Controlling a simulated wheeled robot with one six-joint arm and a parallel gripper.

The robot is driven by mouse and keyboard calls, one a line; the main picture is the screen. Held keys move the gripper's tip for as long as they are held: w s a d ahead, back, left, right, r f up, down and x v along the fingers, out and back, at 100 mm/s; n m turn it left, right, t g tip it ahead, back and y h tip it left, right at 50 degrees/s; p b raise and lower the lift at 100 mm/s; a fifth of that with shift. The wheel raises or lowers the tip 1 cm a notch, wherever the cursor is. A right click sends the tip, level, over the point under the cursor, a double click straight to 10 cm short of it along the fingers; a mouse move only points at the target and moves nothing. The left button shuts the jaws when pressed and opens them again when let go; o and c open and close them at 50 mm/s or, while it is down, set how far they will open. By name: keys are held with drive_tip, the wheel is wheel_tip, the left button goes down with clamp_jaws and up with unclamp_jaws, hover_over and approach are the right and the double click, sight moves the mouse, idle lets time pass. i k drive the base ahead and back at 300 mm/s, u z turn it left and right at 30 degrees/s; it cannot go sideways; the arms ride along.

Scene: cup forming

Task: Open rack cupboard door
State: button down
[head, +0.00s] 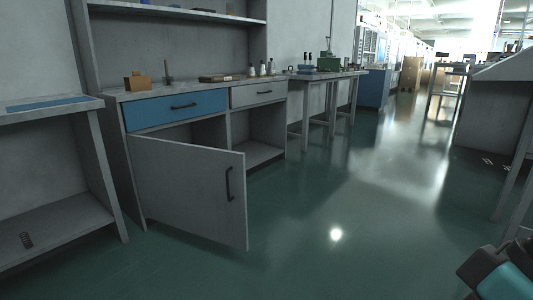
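The rack cupboard (112,96) stands against the wall at the left of the head view. Its grey door (185,190) is hinged at the left and stands swung outward, well open. A dark vertical handle (229,184) is near the door's free right edge. The interior (255,135) shows behind and to the right of the door; its left part is mostly hidden by the door. A part of my arm, teal and black, shows at the lower right corner, well apart from the door. My gripper is not in view.
A blue drawer (176,109) and a grey drawer (258,93) above the door are shut. A table (52,103) stands at the left. A workbench (330,74) stands farther back, and other benches (500,110) at the right. The green floor (340,190) is clear between.

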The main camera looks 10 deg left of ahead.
sight(200, 191)
drive_tip(key=z, duration=0.05)
drive_tip(key=i, duration=1.7)
drive_tip(key=u, duration=1.05)
drive_tip(key=i, duration=0.65)
drive_tip(key=u, duration=0.45)
